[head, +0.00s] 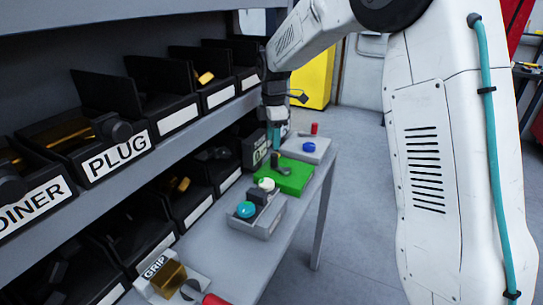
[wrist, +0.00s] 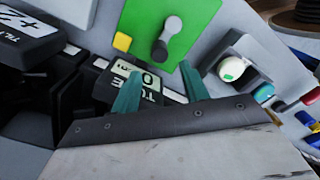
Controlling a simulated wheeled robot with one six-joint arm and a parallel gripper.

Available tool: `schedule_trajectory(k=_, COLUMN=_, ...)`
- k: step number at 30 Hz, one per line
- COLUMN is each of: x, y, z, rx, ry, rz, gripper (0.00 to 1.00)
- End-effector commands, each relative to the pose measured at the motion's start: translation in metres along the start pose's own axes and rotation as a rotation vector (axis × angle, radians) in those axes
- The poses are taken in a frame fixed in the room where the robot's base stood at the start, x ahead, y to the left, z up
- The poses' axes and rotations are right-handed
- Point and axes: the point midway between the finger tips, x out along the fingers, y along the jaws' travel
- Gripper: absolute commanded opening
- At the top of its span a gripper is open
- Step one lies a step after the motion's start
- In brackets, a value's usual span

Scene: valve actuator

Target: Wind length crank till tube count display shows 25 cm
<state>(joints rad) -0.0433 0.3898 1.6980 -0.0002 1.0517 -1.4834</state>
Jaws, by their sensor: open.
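The length crank (wrist: 165,40) is a dark and grey arm with a round knob on a bright green plate (wrist: 191,22) in the wrist view. In the head view the crank (head: 282,168) stands on the green plate (head: 297,181) on the grey bench. The count display (wrist: 151,80) shows a 0 above a partly hidden label, beyond and between my fingers. My gripper (wrist: 160,72) has its two teal fingers apart with nothing held. In the head view my gripper (head: 273,136) hangs just behind the crank, apart from it as far as I can tell.
A white knob (wrist: 230,68) on a grey box is right of the green plate in the wrist view. In the head view a teal knob (head: 246,209) and a blue knob (head: 309,147) flank the plate. Shelves with black bins (head: 112,144) line the left; open floor (head: 352,190) lies right.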

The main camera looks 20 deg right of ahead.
Motion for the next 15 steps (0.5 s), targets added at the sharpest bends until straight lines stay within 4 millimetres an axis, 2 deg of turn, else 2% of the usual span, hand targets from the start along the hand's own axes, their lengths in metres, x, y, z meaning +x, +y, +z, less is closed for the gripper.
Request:
schedule_trajectory(k=9, x=0.050, y=-0.001, z=0.004, rx=0.006, ry=0.000, rz=-0.006, gripper=0.45)
schedule_trajectory(k=15, x=0.070, y=-0.001, z=0.003, rx=0.006, ry=0.000, rz=-0.003, gripper=0.45)
